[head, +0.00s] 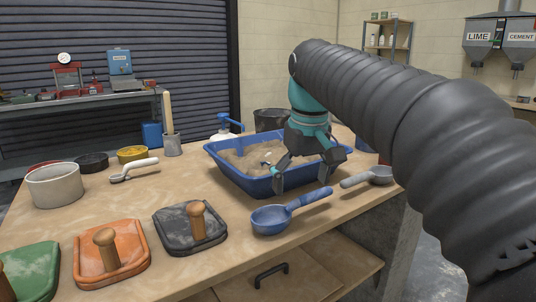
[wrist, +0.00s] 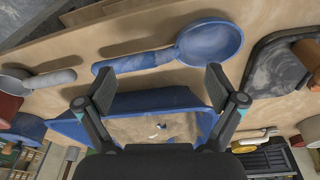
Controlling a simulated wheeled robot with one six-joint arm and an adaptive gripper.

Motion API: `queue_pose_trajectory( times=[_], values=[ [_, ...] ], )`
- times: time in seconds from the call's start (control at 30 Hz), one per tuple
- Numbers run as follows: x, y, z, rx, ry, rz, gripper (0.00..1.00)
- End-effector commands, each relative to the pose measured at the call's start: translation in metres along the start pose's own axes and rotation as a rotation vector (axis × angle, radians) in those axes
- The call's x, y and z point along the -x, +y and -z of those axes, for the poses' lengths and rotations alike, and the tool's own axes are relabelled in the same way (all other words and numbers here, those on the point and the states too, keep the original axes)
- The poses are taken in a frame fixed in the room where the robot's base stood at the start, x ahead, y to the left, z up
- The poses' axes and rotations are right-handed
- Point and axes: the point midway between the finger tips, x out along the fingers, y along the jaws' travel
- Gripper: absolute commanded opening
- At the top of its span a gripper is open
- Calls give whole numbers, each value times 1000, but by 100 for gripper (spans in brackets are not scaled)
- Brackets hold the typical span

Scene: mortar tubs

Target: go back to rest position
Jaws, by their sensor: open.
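My gripper (head: 304,184) is open and empty. It hangs over the front part of a blue tub (head: 231,176) that holds sandy mortar (head: 247,160). In the wrist view the two fingers of my gripper (wrist: 160,88) are spread wide, with the tub's front rim (wrist: 150,100) between and below them. A blue scoop (head: 270,219) lies on the table in front of the tub, apart from the fingers. The scoop also shows in the wrist view (wrist: 207,42). A small pale and dark bit sits on the mortar.
A grey scoop (head: 379,174) lies right of the tub. Lidded pads in black (head: 180,236), orange (head: 90,262) and green (head: 35,265) line the left front.

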Motion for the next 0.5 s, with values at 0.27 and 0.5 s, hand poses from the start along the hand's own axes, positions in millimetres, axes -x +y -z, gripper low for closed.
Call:
queue_pose_trajectory(
  times=[0.27, 0.5],
  values=[
    [-30, 11, -90, -141, 113, -34, 93],
    [-76, 10, -168, -258, 211, -64, 93]
  ],
)
